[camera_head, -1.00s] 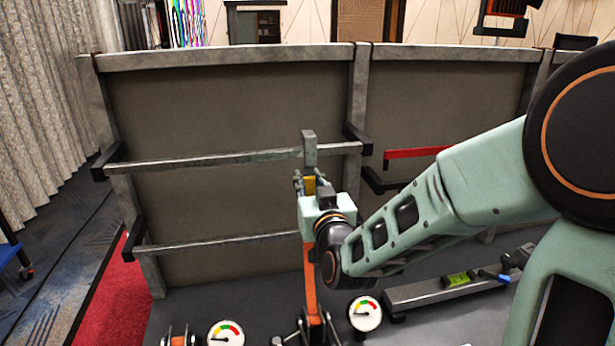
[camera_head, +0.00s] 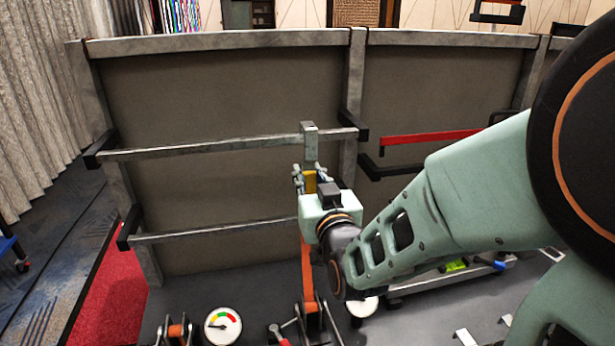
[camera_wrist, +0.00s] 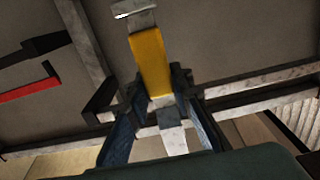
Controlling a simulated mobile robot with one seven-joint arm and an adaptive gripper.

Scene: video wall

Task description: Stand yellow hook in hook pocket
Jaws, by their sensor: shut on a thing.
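My gripper (camera_head: 311,184) is shut on the yellow hook (camera_head: 310,180) in front of the left wall panel. The hook has a yellow middle and a grey upper end, which overlaps the upper grey rail in the head view; I cannot tell whether they touch. In the wrist view, the yellow hook (camera_wrist: 152,62) rises between the two fingers of my gripper (camera_wrist: 157,92), with its grey end (camera_wrist: 135,14) at the top. I cannot pick out the hook pocket with certainty.
The upper rail (camera_head: 200,151) and lower rail (camera_head: 215,229) cross the left panel (camera_head: 230,100). A red bar (camera_head: 430,138) is on the right panel. Below are an orange lever (camera_head: 308,270), a dial gauge (camera_head: 222,327), a clamp (camera_head: 177,331) and white brackets (camera_head: 465,338).

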